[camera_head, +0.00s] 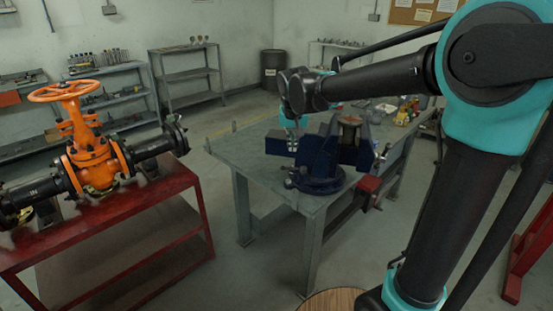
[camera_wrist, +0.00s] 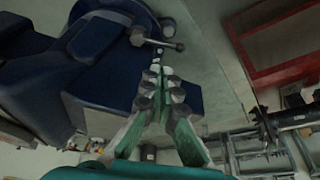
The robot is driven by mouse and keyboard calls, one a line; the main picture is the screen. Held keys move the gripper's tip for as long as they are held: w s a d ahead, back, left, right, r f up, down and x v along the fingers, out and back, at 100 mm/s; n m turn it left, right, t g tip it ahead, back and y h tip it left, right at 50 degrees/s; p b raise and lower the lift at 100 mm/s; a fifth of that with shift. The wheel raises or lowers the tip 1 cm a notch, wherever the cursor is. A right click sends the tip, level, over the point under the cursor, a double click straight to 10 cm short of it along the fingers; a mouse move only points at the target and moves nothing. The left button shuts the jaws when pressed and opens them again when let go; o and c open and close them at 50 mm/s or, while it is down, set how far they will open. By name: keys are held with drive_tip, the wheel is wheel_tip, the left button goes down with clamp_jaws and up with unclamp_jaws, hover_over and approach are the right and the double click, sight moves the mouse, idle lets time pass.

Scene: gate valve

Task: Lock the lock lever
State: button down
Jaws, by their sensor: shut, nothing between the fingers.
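A blue bench vise (camera_head: 322,178) is on the grey-green workbench. In the wrist view the vise body (camera_wrist: 95,40) fills the upper left. A small metal lever (camera_wrist: 160,42) with rounded ends sticks out by the vise base, just beyond my fingertips. It appears to be the lock lever; in the head view a small lever (camera_head: 291,183) shows at the left of the round base. My gripper (camera_wrist: 160,70) is shut and empty, pointing towards the lever. Whether the tips touch it I cannot tell. In the head view my gripper (camera_head: 292,144) hangs beside the vise's left side.
The workbench (camera_head: 240,150) has free room left of the vise. A red stand (camera_head: 120,215) bearing an orange gate valve (camera_head: 92,155) is at the left. Grey shelves (camera_head: 187,75) and a dark bin (camera_head: 273,68) line the back wall.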

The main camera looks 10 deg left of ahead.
sight(294, 169)
drive_tip(key=shift+w+a+r, duration=0.2)
drive_tip(key=shift+a+r, duration=0.05)
drive_tip(key=shift+a, duration=0.5)
drive_tip(key=x, duration=1)
